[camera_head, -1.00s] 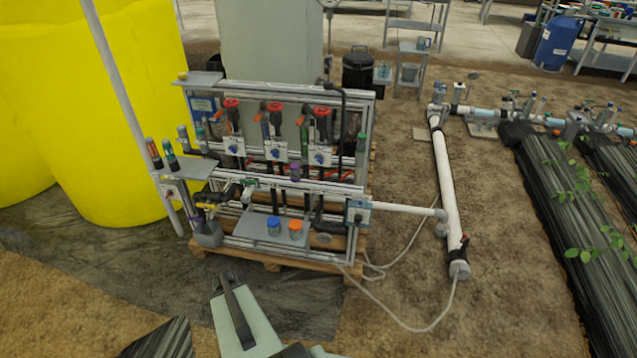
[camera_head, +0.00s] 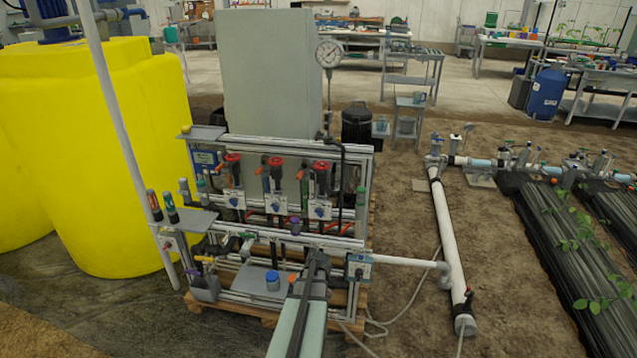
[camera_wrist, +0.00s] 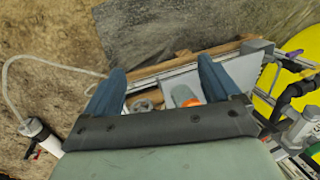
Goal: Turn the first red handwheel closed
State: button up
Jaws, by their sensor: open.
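Three red handwheels stand in a row on the upper part of the skid in the head view: the left one (camera_head: 232,158), the middle one (camera_head: 276,161) and the right one (camera_head: 320,166). How far each is turned cannot be told. My gripper (camera_wrist: 162,76) is open in the wrist view, with empty space between its two blue-grey fingers. It points down toward the skid's lower shelf, apart from the handwheels. In the head view my arm rises in front of the skid's lower right; the fingertips are unclear there.
An orange-capped jar (camera_wrist: 184,95) shows below and between my fingers. A blue-capped jar (camera_head: 272,280) stands on the lower shelf. A grey box (camera_head: 359,266) and white pipe (camera_head: 405,262) lie right of my arm. A yellow tank (camera_head: 120,150) stands left.

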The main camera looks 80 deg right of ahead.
jog(key=s+d+r+m+t+h, duration=0.2)
jog(key=s+d+r+h, duration=0.1)
jog(key=s+d+r, duration=0.75)
jog(key=n+t+h, duration=0.7)
jog(key=n+t, duration=0.3)
jog(key=n, duration=0.3)
send_near(319, 163)
jog(key=shift+h, duration=0.3)
jog(key=x, duration=1)
jog(key=shift+w+f, duration=0.15)
jog(key=shift+w, duration=0.05)
jog(key=c, duration=1)
jog(key=shift+o, duration=0.2)
